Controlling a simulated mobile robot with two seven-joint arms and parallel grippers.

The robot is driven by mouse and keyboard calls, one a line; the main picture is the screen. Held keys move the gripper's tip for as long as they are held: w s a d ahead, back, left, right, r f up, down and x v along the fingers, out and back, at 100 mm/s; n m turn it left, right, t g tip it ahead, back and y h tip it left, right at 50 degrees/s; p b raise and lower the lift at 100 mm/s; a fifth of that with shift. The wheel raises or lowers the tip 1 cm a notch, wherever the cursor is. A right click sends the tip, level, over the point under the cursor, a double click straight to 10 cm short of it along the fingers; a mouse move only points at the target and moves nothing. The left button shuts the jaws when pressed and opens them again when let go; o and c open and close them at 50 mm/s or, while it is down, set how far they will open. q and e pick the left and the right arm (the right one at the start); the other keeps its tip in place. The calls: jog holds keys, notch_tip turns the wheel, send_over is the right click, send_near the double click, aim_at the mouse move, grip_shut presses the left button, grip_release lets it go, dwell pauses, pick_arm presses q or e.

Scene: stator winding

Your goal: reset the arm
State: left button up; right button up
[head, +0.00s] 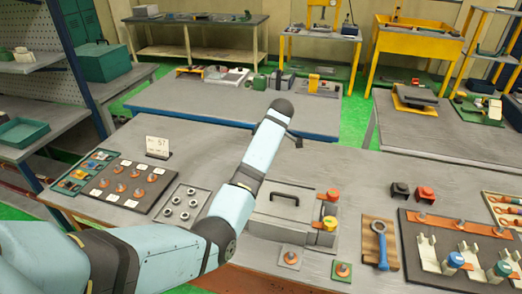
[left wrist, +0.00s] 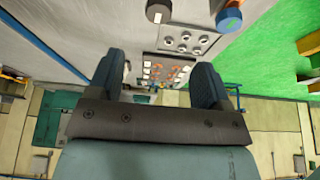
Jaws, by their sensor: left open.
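My left arm (head: 232,205) comes in from the lower left of the head view and reaches up over the middle of the front table. Its dark wrist end is above the table's far part, and its gripper is mostly hidden there. In the left wrist view my left gripper (left wrist: 157,82) is open, its two dark fingers wide apart with nothing held between them. Beyond the fingers show a plate with several round metal parts (left wrist: 187,41) and a board with orange parts (left wrist: 163,71). My right gripper is in neither view.
The front table holds a dark board with orange parts (head: 128,181), a metal-ring plate (head: 182,205), a number card (head: 158,147), a grey handled box (head: 283,205), a blue ring tool (head: 380,242) and a dark right-hand rack (head: 428,217). Another table (head: 215,100) stands behind.

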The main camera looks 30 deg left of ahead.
pick_arm(q)
jog(key=shift+f, duration=0.1)
